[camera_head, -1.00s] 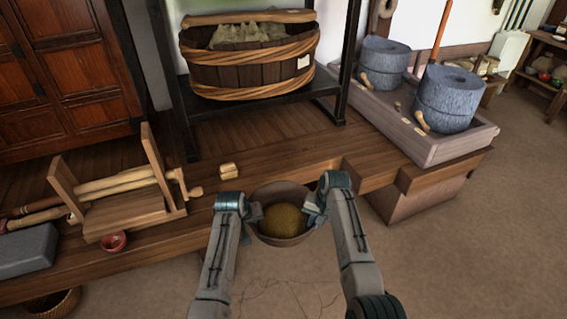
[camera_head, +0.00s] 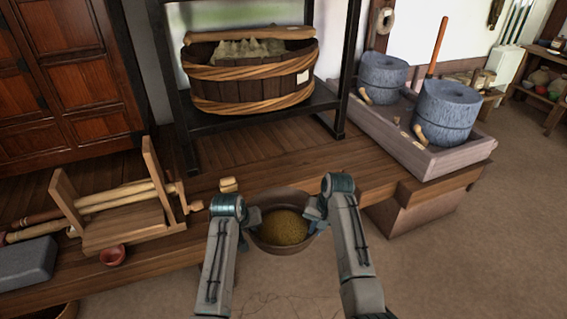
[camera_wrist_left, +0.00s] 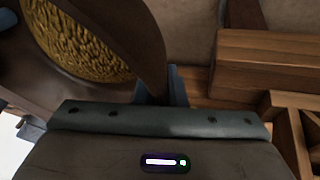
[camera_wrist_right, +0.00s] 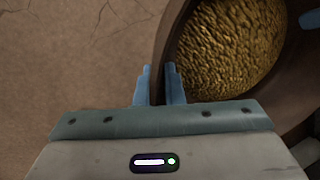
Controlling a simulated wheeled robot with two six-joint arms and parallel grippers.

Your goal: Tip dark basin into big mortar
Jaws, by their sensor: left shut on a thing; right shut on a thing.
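The dark basin (camera_head: 268,243) is a brown bowl with yellow-brown grain (camera_head: 284,227) inside. It is held upright between my two grippers in front of the wooden platform's edge. My left gripper (camera_head: 252,216) is shut on its left rim; the left wrist view shows the basin wall (camera_wrist_left: 140,40) at the fingers. My right gripper (camera_head: 313,212) is shut on its right rim; the right wrist view shows the rim between the fingers (camera_wrist_right: 159,85). I cannot make out a big mortar for certain in any view.
The wooden platform (camera_head: 110,172) carries a wooden frame with rollers (camera_head: 125,220), a red cup (camera_head: 112,256) and a grey block (camera_head: 25,262). A large tub (camera_head: 250,80) stands on a shelf behind. Stone querns (camera_head: 446,105) sit in a tray at right. The floor at right is clear.

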